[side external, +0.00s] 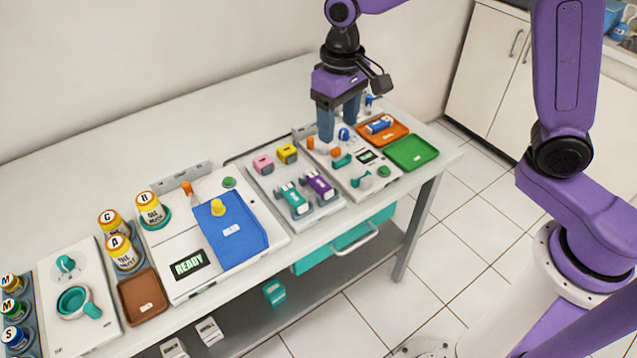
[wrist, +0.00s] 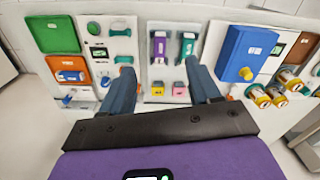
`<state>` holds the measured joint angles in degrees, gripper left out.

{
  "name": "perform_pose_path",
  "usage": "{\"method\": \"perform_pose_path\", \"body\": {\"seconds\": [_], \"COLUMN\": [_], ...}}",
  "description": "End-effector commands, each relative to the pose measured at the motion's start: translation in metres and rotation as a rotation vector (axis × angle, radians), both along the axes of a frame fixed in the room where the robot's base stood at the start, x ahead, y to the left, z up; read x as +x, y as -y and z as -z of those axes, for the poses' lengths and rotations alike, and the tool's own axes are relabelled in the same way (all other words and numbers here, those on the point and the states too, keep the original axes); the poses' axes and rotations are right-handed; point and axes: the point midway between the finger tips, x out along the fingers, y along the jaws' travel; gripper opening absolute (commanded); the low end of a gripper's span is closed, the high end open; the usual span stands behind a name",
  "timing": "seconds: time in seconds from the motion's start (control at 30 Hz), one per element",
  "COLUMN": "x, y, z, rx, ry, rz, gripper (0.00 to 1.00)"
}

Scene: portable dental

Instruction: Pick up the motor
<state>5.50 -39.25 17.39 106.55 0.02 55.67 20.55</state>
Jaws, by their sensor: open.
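No label that reads as a motor is legible, so I cannot tell for certain which object it is. Two motor-like units lie side by side on a light panel: a purple and white one (side external: 319,186) and a teal and white one (side external: 293,199). In the wrist view the purple unit (wrist: 159,46) and teal unit (wrist: 187,47) appear between my fingers. A blue and white piece (side external: 379,125) lies in the orange tray (side external: 394,138). My gripper (side external: 338,132) points down, open and empty, above the bench behind these units; its fingers hide part of the panel behind.
Pink (side external: 263,164) and yellow (side external: 287,154) blocks sit behind the units. A green tray (side external: 412,152) lies at right. The back of the bench is clear.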

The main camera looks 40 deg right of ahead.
Motion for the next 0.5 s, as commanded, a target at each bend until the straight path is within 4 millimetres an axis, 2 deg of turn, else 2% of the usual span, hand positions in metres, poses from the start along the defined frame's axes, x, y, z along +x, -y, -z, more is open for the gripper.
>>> {"method": "perform_pose_path", "body": {"seconds": [0.1,0.23,0.5], "x": [0.028,0.048,0.061], "y": [-0.005,-0.005,-0.004], "z": [0.008,0.015,0.027], "rx": [-0.002,-0.003,-0.004], "ry": [-0.004,-0.006,-0.008], "rz": [0.097,0.176,0.232], "gripper": [0.62,0.62,0.62]}}
